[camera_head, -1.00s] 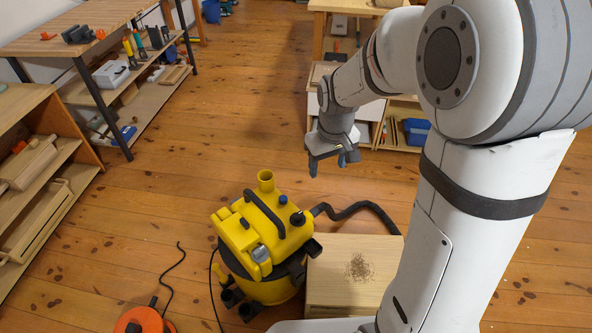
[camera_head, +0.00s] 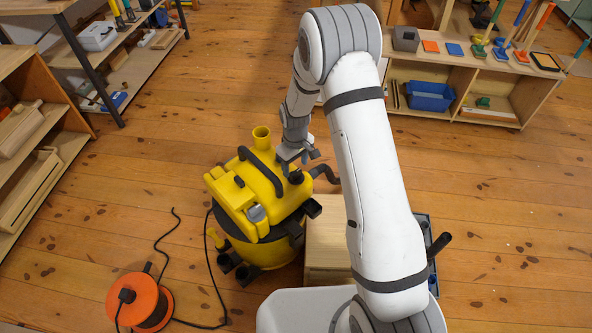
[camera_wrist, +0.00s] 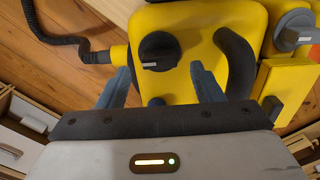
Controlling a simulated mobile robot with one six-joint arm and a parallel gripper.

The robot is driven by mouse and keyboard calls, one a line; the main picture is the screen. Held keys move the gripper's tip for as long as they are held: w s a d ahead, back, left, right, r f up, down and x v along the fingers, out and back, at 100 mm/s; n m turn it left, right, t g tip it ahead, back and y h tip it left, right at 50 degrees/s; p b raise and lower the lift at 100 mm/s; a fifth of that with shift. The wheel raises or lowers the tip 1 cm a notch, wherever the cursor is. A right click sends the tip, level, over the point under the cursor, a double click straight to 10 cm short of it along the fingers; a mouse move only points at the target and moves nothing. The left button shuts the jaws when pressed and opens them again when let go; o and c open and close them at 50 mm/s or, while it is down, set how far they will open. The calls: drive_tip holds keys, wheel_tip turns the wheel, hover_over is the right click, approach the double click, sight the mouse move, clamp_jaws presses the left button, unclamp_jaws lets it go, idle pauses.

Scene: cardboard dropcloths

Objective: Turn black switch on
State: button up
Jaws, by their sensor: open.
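A yellow vacuum cleaner (camera_head: 262,195) with a black curved handle stands on the wooden floor. Its black switch (camera_wrist: 158,50) is a round knob with a white mark on top; it also shows in the head view (camera_head: 295,177), just below my gripper (camera_head: 298,158). In the wrist view my gripper (camera_wrist: 160,78) is open and empty, its two blue-grey fingertips on either side of the knob's lower part. I cannot tell whether they touch it. A small black button (camera_wrist: 157,101) sits closer to the gripper base. A grey knob (camera_wrist: 295,34) is at the right.
A black hose (camera_wrist: 55,38) leaves the vacuum beside the knob. The black handle (camera_wrist: 236,62) rises close to the right finger. A wooden box (camera_head: 328,236) stands right of the vacuum. An orange cable reel (camera_head: 140,302) lies at front left. Shelves line the left and back.

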sight(296, 175)
drive_tip(key=shift+f, duration=1.35)
drive_tip(key=shift+c, duration=0.6)
drive_tip(key=c, duration=0.9)
